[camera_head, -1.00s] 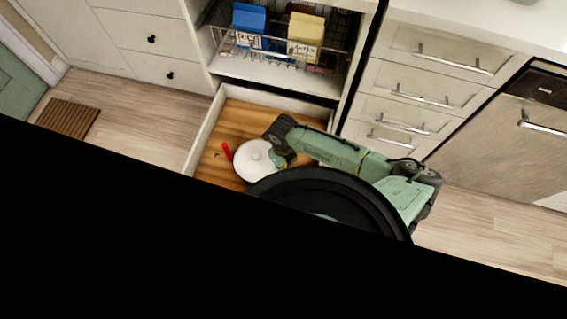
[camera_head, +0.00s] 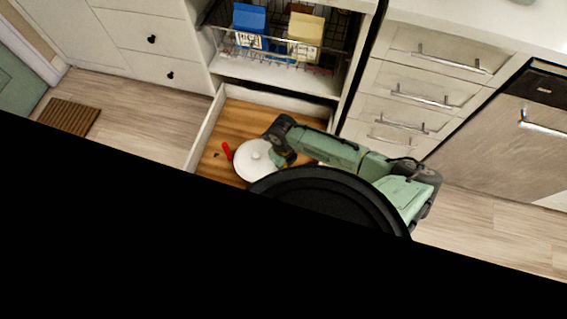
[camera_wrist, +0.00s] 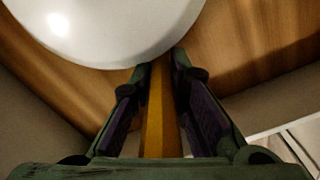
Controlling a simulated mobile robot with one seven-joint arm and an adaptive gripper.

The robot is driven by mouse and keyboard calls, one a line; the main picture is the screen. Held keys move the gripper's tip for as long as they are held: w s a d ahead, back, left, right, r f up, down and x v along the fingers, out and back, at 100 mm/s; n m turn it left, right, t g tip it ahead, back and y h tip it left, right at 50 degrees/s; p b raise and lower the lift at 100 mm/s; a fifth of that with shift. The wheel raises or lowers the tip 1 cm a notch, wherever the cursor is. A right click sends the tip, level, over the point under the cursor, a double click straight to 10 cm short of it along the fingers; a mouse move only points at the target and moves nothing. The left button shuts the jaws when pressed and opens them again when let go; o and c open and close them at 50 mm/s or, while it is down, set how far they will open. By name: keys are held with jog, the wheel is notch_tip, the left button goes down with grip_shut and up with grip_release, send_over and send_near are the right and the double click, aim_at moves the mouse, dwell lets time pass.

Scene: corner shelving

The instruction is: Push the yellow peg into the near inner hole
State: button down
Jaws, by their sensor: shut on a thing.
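My gripper (camera_wrist: 160,78) is shut on the yellow peg (camera_wrist: 160,118), a long yellow-brown bar between its two dark fingers in the wrist view. The peg's far end points toward the rim of a smooth white round object (camera_wrist: 110,30). Whether they touch is not clear. In the head view this white round object (camera_head: 254,163) lies in the open wood-floored drawer (camera_head: 237,119), with my gripper at its right side. No hole shows in either view. The near inner hole is hidden or out of view.
A red item (camera_head: 227,151) lies left of the white round object. A rack above the drawer holds a blue carton (camera_head: 249,22) and a cream carton (camera_head: 306,32). The drawer's pale walls stand around the work area. Closed drawers (camera_head: 420,95) are at right.

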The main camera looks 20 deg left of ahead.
jog(key=shift+f+b, duration=1.1)
jog(key=shift+f, duration=0.5)
jog(key=c, duration=1.5)
grip_release()
jog(key=shift+o, duration=0.2)
notch_tip(320, 180, up, 12)
jog(key=shift+r, duration=0.1)
